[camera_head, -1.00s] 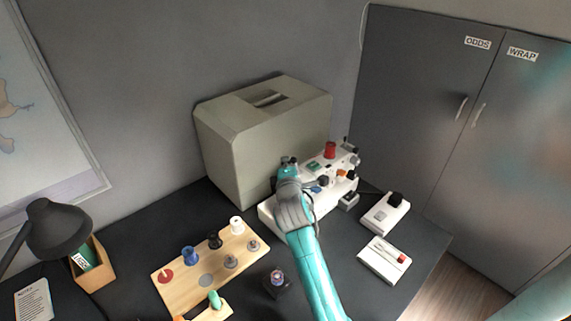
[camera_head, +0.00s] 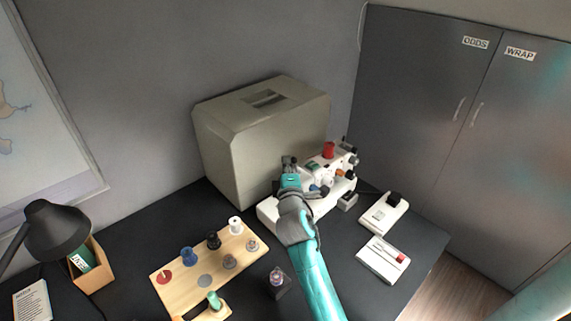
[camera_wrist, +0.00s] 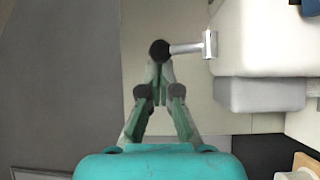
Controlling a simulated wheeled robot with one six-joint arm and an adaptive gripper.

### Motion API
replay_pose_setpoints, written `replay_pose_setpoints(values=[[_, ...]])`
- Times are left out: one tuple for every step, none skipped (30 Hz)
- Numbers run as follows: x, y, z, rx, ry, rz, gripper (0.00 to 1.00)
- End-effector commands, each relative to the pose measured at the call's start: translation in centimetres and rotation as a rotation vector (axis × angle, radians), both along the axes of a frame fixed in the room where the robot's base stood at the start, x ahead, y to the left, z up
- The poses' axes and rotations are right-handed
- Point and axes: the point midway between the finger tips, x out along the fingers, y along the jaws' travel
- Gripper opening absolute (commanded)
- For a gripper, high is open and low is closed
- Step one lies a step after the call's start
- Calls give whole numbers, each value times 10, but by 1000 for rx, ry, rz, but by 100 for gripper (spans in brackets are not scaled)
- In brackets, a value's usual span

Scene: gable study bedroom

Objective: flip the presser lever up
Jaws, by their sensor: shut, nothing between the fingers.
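The white sewing machine (camera_head: 268,208) stands on the dark desk, partly hidden behind my arm. In the wrist view its pale body (camera_wrist: 262,45) fills the upper right. A short metal lever with a round black knob (camera_wrist: 160,49) sticks out sideways from a bracket on that body, knob to the left; it looks like the presser lever. My gripper (camera_wrist: 157,76) is shut and empty, its tips just below the knob in the picture. I cannot tell whether they touch it. In the head view my gripper (camera_head: 289,163) is at the machine's head, and the lever cannot be made out.
A large grey-beige machine cover (camera_head: 250,140) stands close behind. A wooden spool board (camera_head: 190,295) lies at the front left, with a small dark block (camera_head: 279,288) beside it. Two white devices (camera_head: 384,214) (camera_head: 382,258) lie to the right.

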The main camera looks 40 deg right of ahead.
Motion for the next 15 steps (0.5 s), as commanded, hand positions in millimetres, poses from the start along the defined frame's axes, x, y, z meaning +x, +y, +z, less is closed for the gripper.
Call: replay_pose_setpoints(values=[[-2,0,-1,0,-24,-1,0],[-2,0,0,0,-40,-1,0],[-3,-1,0,1,-61,-1,0],[-4,0,0,1,-76,-1,0],[-4,-1,0,2,-90,-1,0],[-5,-1,1,3,-96,-1,0],[-6,-1,2,3,-95,-1,0],[-7,-1,2,4,-94,-1,0],[-8,-1,2,3,-93,-2,0],[-9,-1,3,3,-93,-2,0],[-10,-1,3,3,-93,-2,0],[-11,-1,3,3,-93,-2,0],[-12,-1,3,4,-93,-2,0],[-13,-1,3,4,-93,-2,0],[-15,-1,3,5,-93,-2,0]])
